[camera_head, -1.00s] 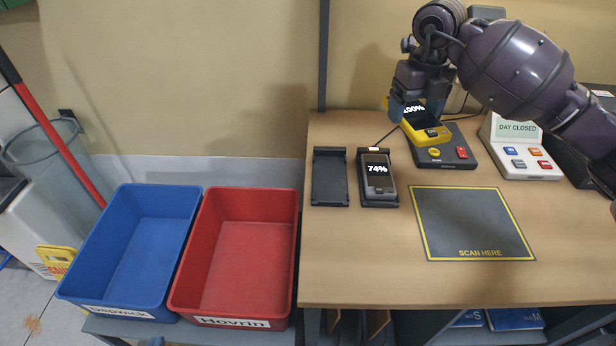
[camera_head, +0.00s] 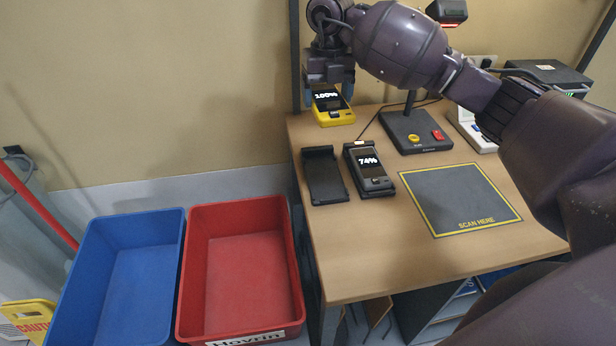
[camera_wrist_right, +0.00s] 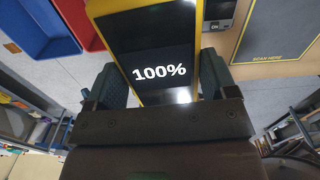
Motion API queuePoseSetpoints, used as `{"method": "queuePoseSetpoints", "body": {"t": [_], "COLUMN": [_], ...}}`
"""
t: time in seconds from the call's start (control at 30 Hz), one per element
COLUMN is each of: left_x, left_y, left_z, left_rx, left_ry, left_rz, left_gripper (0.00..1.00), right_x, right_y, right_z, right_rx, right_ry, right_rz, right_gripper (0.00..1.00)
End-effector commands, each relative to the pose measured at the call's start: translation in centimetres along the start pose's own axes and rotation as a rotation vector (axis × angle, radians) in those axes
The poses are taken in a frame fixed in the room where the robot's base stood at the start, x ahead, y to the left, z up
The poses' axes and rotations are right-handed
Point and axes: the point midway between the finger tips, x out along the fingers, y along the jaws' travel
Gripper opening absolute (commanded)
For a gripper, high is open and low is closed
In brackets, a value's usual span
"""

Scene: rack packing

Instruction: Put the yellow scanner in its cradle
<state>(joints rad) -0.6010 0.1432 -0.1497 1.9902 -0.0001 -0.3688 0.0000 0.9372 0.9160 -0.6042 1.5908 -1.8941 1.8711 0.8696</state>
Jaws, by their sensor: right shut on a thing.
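The yellow scanner (camera_head: 331,109), its screen reading 100%, is held by my right gripper (camera_head: 331,92) above the back left part of the table. It fills the middle of the right wrist view (camera_wrist_right: 150,50), between the two fingers. The empty black cradle (camera_head: 324,177) lies on the table in front of the scanner, near the left edge. A second cradle beside it holds a dark scanner (camera_head: 370,168) reading 74%. My left gripper does not show.
A blue bin (camera_head: 112,222) and a red bin (camera_head: 290,255) stand left of the table. A black stand (camera_head: 415,140) with yellow and red buttons is at the back. The scan mat (camera_head: 460,196) is clear. A white panel (camera_head: 470,122) is partly behind my arm.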

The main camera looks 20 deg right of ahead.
Motion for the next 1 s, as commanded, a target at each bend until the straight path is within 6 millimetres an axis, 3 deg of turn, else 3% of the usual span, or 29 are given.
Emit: {"method": "queuePoseSetpoints", "body": {"t": [0.13, 0.23, 0.73, 1.0], "left_x": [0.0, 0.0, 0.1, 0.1], "left_y": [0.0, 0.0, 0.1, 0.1], "left_z": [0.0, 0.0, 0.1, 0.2], "left_rx": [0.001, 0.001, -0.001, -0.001], "left_ry": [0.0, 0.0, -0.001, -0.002], "left_rz": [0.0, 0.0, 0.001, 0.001], "left_gripper": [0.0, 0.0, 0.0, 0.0], "right_x": [0.4, 1.8, 12.3, 14.4], "right_y": [-0.1, -0.1, 0.0, 0.0], "right_z": [0.0, 0.0, -0.1, 0.0], "right_rx": [0.052, 0.06, 0.058, 0.057], "right_ry": [0.003, 0.004, 0.005, 0.001], "right_rz": [-0.001, -0.001, -0.001, -0.001], "right_gripper": [0.42, 0.42, 0.42, 0.42]}}
